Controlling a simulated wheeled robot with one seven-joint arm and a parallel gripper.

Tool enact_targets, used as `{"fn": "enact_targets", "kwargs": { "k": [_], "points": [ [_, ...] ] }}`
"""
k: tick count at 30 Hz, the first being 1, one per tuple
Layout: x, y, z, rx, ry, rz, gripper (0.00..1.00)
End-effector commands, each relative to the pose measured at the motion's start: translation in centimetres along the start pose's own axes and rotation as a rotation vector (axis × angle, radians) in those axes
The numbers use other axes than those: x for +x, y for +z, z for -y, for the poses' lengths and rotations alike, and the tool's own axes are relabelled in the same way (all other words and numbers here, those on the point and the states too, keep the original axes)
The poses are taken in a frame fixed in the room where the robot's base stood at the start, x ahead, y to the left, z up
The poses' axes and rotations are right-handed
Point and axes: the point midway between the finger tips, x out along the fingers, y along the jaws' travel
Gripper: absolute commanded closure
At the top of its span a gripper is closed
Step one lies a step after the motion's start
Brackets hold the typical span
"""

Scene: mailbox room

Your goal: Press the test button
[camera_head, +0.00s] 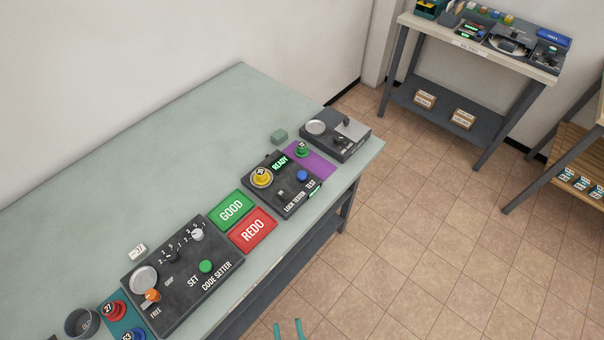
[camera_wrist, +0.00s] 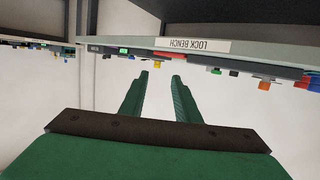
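The lock tester (camera_head: 270,200) is a dark box on the bench with a lit green READY display (camera_head: 280,163). Its blue button (camera_head: 302,175) sits near the printed word TEST. A round yellow lock piece (camera_head: 262,177) sits on the tester's left part. My gripper (camera_head: 288,328) shows only its teal fingertips at the bottom edge of the head view, off the bench's front side and well apart from the tester. In the wrist view my gripper (camera_wrist: 160,76) has its two fingers apart with nothing between them. The blue button cannot be made out surely there.
Green GOOD (camera_head: 231,209) and red REDO (camera_head: 253,230) mats lie left of the tester, then the code setter (camera_head: 183,283). A purple mat (camera_head: 322,165) with a green piece and another dark device (camera_head: 335,135) lie right. The floor before the bench is clear.

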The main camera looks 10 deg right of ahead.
Motion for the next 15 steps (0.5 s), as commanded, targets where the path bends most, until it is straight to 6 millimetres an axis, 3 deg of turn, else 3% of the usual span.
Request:
{"fn": "enact_targets", "kwargs": {
  "k": [1, 3, 15],
  "points": [
    [0.0, 0.0, 0.0, 0.0, 0.0, 0.0, 0.84],
    [0.0, 0.0, 0.0, 0.0, 0.0, 0.0, 1.0],
    [0.0, 0.0, 0.0, 0.0, 0.0, 0.0, 1.0]
  ]
}}
